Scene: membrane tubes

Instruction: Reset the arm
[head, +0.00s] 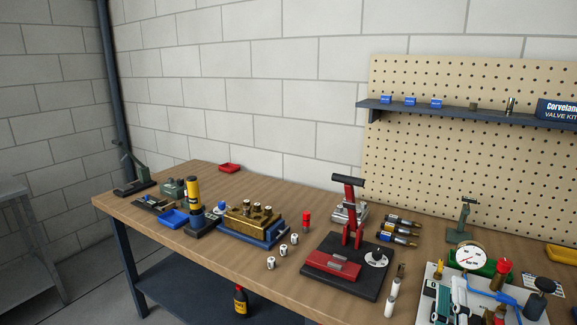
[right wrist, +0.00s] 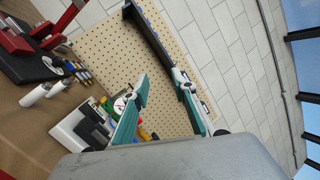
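My right gripper (head: 452,292) shows at the lower right of the head view, in front of the white board with the gauge. In the right wrist view my right gripper (right wrist: 163,88) has its two teal fingers spread apart, with nothing between them. The pegboard and wall show behind the fingers. My left gripper is not in the head view. The wooden workbench (head: 215,245) runs across the head view.
A red press (head: 335,262) stands mid-bench, with white cylinders (head: 391,300) to its right. The white board (head: 425,305) carries a round gauge (head: 471,256). A shelf (head: 460,112) crosses the pegboard (head: 410,165). A brass block (head: 250,222) and blue tray (head: 173,218) stand left.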

